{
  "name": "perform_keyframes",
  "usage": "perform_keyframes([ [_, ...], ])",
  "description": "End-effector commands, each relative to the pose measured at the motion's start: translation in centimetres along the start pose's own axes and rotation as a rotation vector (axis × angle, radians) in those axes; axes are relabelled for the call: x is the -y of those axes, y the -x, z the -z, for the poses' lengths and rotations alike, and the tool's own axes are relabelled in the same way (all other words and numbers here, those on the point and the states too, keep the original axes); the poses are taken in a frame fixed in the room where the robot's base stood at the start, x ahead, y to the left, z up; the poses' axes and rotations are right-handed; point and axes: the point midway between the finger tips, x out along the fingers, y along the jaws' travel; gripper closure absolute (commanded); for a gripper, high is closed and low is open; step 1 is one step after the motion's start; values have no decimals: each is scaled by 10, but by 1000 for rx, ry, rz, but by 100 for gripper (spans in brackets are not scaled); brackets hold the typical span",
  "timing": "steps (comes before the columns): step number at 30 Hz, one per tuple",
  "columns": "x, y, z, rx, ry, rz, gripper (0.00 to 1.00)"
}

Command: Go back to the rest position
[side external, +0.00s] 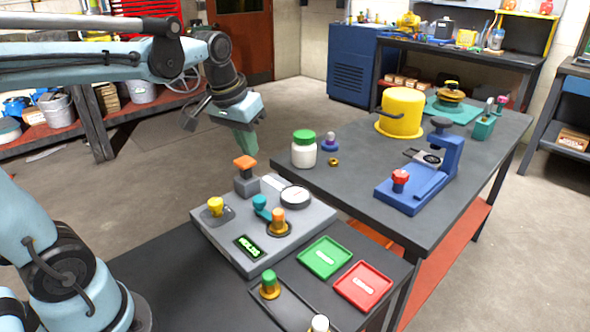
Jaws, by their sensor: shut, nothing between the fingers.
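My gripper (246,146) hangs at the end of my arm in the upper left of the side external view, pointing down. Its greenish fingers are shut and hold nothing. It is in the air, apart from the tables, appearing above and behind the grey test unit (213,233) and left of the dark workbench (357,183). The test unit carries an orange-topped part (245,164), a round dial (295,197), a yellow knob (215,206), a teal knob (260,202), an orange-topped cylinder (278,217) and a lit green display (249,247).
A green tray (324,257) and a red tray (362,286) lie right of the test unit. The workbench holds a white jar (304,155), a yellow pot (402,112) and a blue fixture (447,160). Open floor lies behind my gripper.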

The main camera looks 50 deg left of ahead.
Motion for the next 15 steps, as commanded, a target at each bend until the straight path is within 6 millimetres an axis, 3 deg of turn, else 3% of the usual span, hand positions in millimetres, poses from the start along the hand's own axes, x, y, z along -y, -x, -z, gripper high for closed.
perform_keyframes([
  [9,-37,-17,-67,-215,-177,-66,100],
  [15,-46,-28,-87,-291,-231,-92,100],
])
